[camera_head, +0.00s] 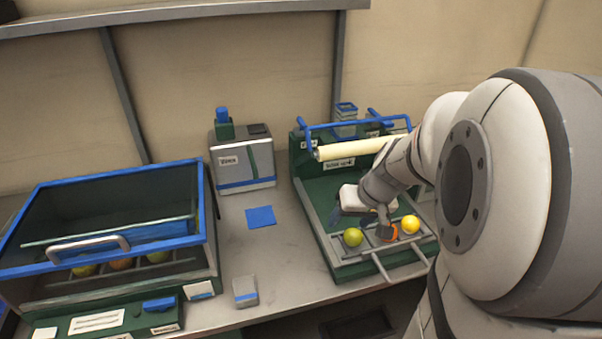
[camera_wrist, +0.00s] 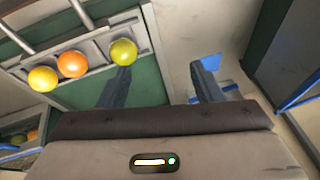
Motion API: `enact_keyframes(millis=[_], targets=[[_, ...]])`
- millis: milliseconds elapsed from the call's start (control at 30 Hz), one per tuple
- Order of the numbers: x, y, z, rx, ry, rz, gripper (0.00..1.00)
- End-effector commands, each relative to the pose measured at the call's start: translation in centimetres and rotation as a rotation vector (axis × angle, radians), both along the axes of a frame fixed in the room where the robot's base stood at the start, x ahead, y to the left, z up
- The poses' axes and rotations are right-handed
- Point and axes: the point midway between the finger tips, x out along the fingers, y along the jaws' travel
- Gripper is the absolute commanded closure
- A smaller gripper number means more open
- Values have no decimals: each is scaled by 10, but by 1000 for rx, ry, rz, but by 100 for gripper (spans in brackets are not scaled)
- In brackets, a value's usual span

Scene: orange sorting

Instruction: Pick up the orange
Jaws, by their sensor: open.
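The orange (camera_head: 388,233) sits in a grey rack at the front of the green machine, between a yellow-green fruit (camera_head: 353,237) and a yellow fruit (camera_head: 410,225). My gripper partly covers it in the head view. In the wrist view, the orange (camera_wrist: 72,64) lies at the upper left, with the yellow fruit (camera_wrist: 43,79) to its left and the yellow-green fruit (camera_wrist: 123,52) to its right. My gripper (camera_wrist: 161,70) is open and empty, its fingers spread apart. One fingertip overlaps the yellow-green fruit in that view; I cannot tell whether they touch. The orange is outside the fingers.
A pale roller (camera_head: 350,149) and blue rail stand behind the rack. Left are a blue-rimmed case (camera_head: 212,218) with several fruits inside, a grey box (camera_head: 243,165), a blue square (camera_head: 261,216) and a small grey block (camera_head: 245,292). The grey bench (camera_head: 285,280) between case and machine is mostly clear.

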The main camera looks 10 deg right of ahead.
Motion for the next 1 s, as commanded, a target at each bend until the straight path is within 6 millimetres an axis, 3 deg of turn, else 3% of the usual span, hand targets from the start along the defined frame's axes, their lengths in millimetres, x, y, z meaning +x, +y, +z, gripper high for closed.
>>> enact_keyframes(millis=[33,100,267,567,800,1000], targets=[[9,-18,-24,13,-6,-29,40],[18,-36,-39,19,-21,-50,40],[28,-59,-58,25,-42,-78,40],[41,-58,-85,25,-44,-80,40],[53,-54,-118,26,-42,-79,40],[58,-53,-128,24,-46,-82,40]])
